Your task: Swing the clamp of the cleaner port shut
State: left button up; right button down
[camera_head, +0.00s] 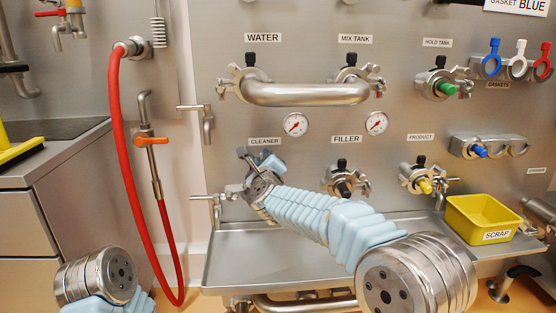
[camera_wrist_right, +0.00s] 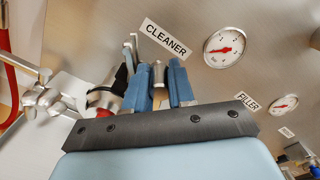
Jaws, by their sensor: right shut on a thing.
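The cleaner port's clamp (camera_head: 243,154) is a metal part below the CLEANER label, mostly hidden behind my right gripper. In the right wrist view, the port and clamp (camera_wrist_right: 104,98) show left of the fingers as metal with a black part. My right gripper (camera_head: 268,160) is at this port. Its two blue fingers (camera_wrist_right: 160,88) are shut on a small metal piece of the clamp between them. I cannot tell how far the clamp is swung. Of my left arm, only a link shows at the bottom left; its gripper is out of view.
Joined WATER and MIX TANK ports (camera_head: 305,94) are above. The FILLER port (camera_head: 343,181) and PRODUCT port (camera_head: 418,179) are to the right. A valve (camera_head: 212,201) sits close left. A red hose (camera_head: 118,150) hangs further left. A yellow scrap bin (camera_head: 482,219) stands right.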

jog(key=shift+w+r, duration=0.1)
jog(key=shift+r, duration=0.15)
jog(key=shift+d+f, duration=0.1)
jog(key=shift+s+a+f, duration=0.1)
jog(key=shift+a+f, duration=0.35)
jog(key=shift+a, duration=0.35)
jog(key=shift+s+a+f, duration=0.1)
jog(key=shift+a+f, duration=0.3)
jog(key=shift+a, duration=0.35)
jog(key=shift+f, duration=0.1)
jog(key=a+f, duration=0.1)
jog(key=a+f+b, duration=0.1)
jog(key=shift+s+a+f, duration=0.15)
jog(key=shift+s+a, duration=0.05)
jog(key=shift+a, duration=0.15)
